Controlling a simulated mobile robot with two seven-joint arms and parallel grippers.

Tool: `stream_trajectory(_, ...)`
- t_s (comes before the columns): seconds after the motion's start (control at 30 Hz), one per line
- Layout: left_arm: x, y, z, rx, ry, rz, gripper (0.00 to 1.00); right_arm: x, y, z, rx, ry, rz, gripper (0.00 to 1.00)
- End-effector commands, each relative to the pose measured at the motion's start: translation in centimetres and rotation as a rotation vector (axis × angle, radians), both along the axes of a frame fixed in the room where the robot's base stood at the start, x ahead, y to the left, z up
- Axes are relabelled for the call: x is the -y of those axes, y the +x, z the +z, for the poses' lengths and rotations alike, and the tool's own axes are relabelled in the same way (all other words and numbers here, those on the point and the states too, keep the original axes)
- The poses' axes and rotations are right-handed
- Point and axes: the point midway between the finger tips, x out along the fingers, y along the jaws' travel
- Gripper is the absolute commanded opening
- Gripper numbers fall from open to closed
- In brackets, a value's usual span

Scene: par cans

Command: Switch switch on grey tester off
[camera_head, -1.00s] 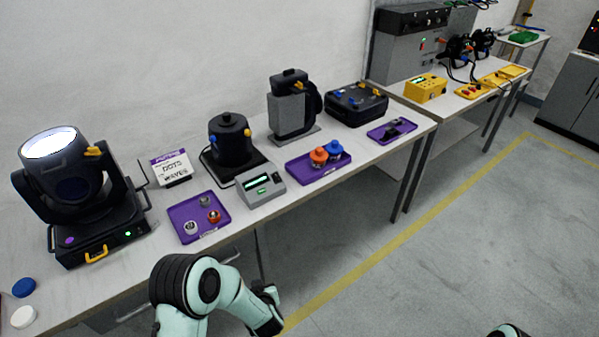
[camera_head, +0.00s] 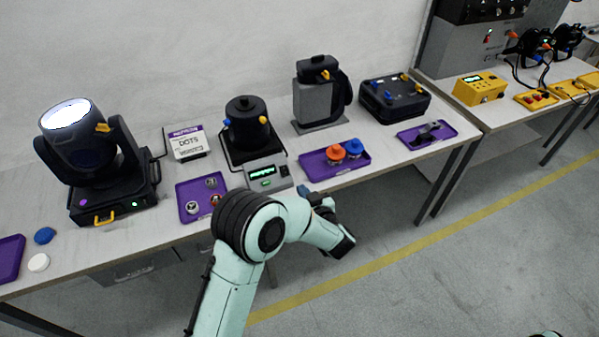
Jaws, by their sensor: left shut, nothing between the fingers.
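The grey tester (camera_head: 284,183) stands near the front edge of the near table, in front of a dark lamp. Its dark display shows green writing, and a small green-lit element (camera_head: 267,184) sits below it. I cannot make out which way its switch stands. My left arm reaches up from the bottom, its elbow in front of the table edge. My left gripper (camera_head: 314,197) is shut and empty, just right of and below the tester, apart from it as far as I can tell. My right gripper is out of view.
A purple tray (camera_head: 183,190) with small parts lies left of the tester. Another purple tray (camera_head: 313,169) with an orange knob (camera_head: 335,153) and a blue knob (camera_head: 355,149) lies right. A yellow tester (camera_head: 480,90) stands on the far table. The floor at the right is clear.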

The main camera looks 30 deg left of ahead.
Motion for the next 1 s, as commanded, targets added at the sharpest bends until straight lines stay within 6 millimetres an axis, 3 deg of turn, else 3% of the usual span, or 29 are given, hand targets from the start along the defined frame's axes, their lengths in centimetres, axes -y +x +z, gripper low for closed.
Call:
stream_trajectory(0.47,-0.4,0.3,0.0,0.001,0.002,0.005,0.0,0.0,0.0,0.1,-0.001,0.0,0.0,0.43)
stream_trajectory(1.0,-7.8,6.6,-2.6,0.002,0.003,0.006,0.0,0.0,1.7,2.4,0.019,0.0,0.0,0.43)
